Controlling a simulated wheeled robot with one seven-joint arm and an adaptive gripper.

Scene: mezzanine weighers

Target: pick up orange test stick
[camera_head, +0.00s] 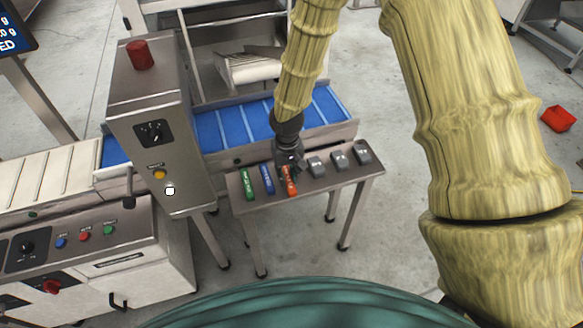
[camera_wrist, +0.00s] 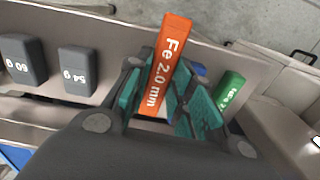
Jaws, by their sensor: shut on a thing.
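The orange test stick (camera_head: 290,181) is at the small metal table, between the blue stick and the grey weights. In the wrist view the orange stick (camera_wrist: 170,60) reads "Fe 2.0 mm" and stands out between the teal finger pads. My gripper (camera_head: 289,166) is over the table from behind and is shut on the orange stick; the fingers also show in the wrist view (camera_wrist: 162,105). I cannot tell whether the stick still touches the table.
A blue stick (camera_head: 267,180) and a green stick (camera_head: 247,184) lie to the left on the metal table (camera_head: 310,196). Several grey weights (camera_head: 340,159) sit to the right. A blue conveyor belt (camera_head: 225,128) runs behind, with a metal control cabinet (camera_head: 150,100) at left.

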